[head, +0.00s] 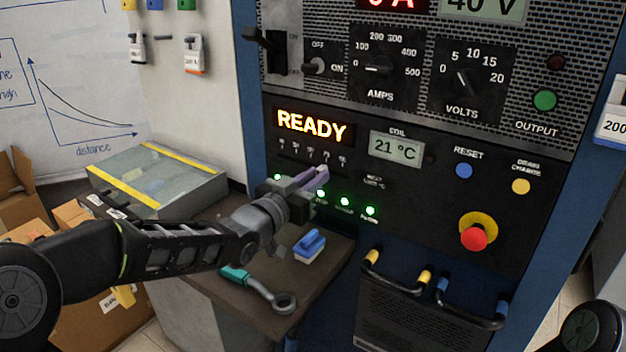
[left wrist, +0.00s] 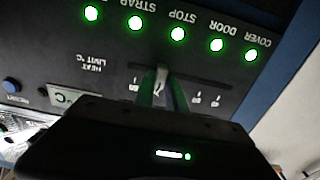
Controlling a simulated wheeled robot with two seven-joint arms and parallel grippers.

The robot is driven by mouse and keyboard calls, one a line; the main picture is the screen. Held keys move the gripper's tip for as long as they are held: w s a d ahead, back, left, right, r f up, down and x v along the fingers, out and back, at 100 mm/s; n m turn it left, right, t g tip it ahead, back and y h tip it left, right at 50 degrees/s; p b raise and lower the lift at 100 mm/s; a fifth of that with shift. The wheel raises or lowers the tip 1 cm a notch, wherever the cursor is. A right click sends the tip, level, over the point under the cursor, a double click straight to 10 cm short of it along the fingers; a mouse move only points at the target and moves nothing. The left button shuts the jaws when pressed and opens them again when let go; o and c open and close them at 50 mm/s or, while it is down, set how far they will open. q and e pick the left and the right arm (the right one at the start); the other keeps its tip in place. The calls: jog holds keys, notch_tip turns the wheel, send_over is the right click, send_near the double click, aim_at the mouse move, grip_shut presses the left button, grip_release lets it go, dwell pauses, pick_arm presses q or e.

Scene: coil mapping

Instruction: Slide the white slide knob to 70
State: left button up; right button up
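The white slide knob (left wrist: 161,76) stands in a dark horizontal slot on the black panel in the left wrist view, which shows the panel upside down beside the text HEAT LIMIT °C. My left gripper (left wrist: 163,88) has one finger on each side of the knob, with a narrow gap that the knob seems to fill. In the head view my left gripper (head: 318,178) reaches the panel below the READY sign, and its hand hides the slot and knob. Scale numbers near the slot are partly covered and too small to read. My right gripper is not in view.
A row of lit green lamps (left wrist: 178,34) lies close to the slot. The red emergency button (head: 473,238) and handles (head: 470,318) stand out on the right. Under my left arm, a small table (head: 225,290) holds a blue-topped block (head: 309,247) and a wrench-like tool (head: 262,290).

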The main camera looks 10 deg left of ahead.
pick_arm(q)
jog(key=o, duration=0.4)
jog(key=v, duration=0.7)
jog(key=shift+s, duration=0.35)
jog(key=shift+a+r, duration=0.1)
